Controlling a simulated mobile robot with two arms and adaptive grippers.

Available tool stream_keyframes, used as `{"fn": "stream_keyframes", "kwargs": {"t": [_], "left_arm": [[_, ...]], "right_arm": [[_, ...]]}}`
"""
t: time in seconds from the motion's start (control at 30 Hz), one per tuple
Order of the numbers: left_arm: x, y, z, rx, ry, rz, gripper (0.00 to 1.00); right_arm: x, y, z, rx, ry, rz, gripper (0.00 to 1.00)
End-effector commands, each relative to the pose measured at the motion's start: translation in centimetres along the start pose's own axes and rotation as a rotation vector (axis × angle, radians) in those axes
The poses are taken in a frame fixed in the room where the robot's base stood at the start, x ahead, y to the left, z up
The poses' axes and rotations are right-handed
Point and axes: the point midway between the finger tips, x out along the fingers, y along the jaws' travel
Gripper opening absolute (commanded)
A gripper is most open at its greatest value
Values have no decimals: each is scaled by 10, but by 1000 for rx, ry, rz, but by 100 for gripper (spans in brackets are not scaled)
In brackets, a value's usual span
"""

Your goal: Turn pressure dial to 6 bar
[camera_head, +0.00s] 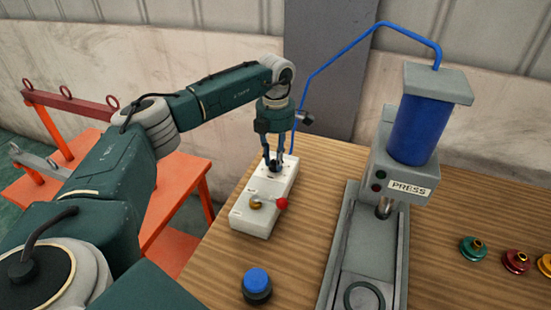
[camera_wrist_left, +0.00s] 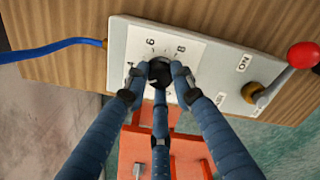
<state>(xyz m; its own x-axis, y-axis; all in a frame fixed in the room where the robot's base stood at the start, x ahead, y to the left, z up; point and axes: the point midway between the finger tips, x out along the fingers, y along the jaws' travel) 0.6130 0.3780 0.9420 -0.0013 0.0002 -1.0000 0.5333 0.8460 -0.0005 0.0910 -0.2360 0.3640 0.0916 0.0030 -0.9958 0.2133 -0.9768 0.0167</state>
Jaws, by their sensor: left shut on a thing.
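The pressure dial (camera_wrist_left: 159,72) is a small dark knob on the white face of the control box (camera_head: 249,219), with printed numbers around it that look like 4, 6 and 8. The box also shows in the left wrist view (camera_wrist_left: 215,62). My left gripper (camera_head: 273,163) comes down from above onto the far end of the box. Its blue fingers are shut on the dial, as the left wrist view (camera_wrist_left: 160,75) shows. The fingers partly hide the knob, and I cannot tell which number its pointer faces. My right gripper is not in view.
A red-knobbed lever (camera_head: 282,203) stands on the near half of the box. The grey press (camera_head: 372,160) with its blue cylinder stands to the right, and a blue hose (camera_head: 345,50) arches behind. A blue button (camera_head: 257,281) sits in front. Coloured parts (camera_head: 473,249) lie far right.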

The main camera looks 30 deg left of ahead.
Motion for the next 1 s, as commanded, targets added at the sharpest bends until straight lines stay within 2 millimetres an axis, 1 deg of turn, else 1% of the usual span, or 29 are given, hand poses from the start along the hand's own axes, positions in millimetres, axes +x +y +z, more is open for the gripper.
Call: {"fn": "stream_keyframes", "kwargs": {"t": [1.0], "left_arm": [[-2,1,1,964,-4,5,0]], "right_arm": [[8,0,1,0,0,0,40]]}}
